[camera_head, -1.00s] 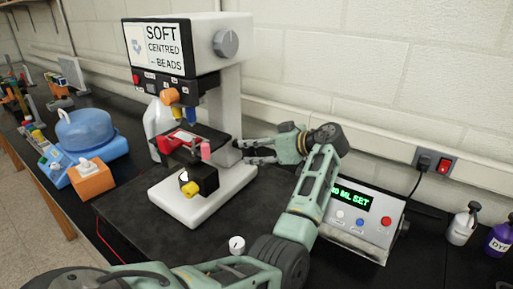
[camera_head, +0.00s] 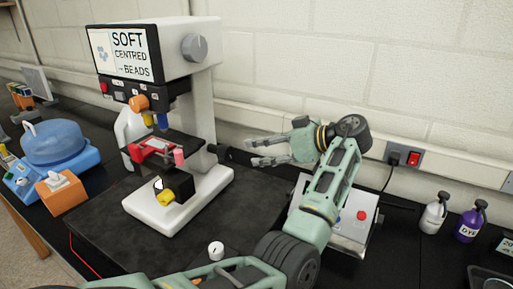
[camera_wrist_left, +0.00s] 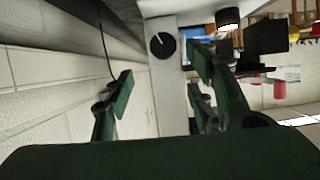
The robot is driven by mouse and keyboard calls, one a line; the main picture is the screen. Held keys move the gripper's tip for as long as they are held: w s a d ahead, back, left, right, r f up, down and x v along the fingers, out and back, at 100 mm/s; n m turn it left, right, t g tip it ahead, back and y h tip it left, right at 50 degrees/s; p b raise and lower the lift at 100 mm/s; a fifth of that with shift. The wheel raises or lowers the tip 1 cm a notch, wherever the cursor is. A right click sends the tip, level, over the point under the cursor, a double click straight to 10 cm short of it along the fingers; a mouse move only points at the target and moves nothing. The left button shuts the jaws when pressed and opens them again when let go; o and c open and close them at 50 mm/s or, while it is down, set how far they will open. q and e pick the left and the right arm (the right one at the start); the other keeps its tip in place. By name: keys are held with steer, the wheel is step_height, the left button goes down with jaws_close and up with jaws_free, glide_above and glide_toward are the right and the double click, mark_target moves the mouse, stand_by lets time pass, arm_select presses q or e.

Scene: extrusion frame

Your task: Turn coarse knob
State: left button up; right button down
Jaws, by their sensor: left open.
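The white microscope-like instrument (camera_head: 207,110) stands left of centre in the head view, its screen reading "SOFT CENTRED BEADS". A small dark knob (camera_head: 223,154) sticks out low from its post on the side facing my left gripper. In the left wrist view I take the round black knob (camera_wrist_left: 161,46) with a white mark for this one. My left gripper (camera_head: 255,151) is open and empty, to the right of the knob and apart from it. In the wrist view its fingers (camera_wrist_left: 160,84) spread to either side of the knob's line, short of it. My right gripper is not in view.
A grey knob (camera_head: 195,47) sits on the instrument's head. A control box (camera_head: 346,238) lies partly hidden behind my left arm. A white dial (camera_head: 216,250) is in front. The brick wall is close behind my gripper. Bottles (camera_head: 434,213) stand at the right.

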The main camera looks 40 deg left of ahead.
mark_target(229, 151)
arm_select(q)
steer(key=shift+o, duration=0.3)
steer(key=shift+n+t, duration=0.6)
steer(key=shift+n, duration=0.3)
steer(key=x, duration=0.3)
steer(key=s+x, duration=0.1)
steer(key=x, duration=0.7)
steer(key=shift+s+r+b, duration=0.1)
steer(key=shift+s+b, duration=0.2)
steer(key=shift+s, duration=0.05)
steer(key=shift+a+f, duration=0.3)
steer(key=shift+a, duration=0.25)
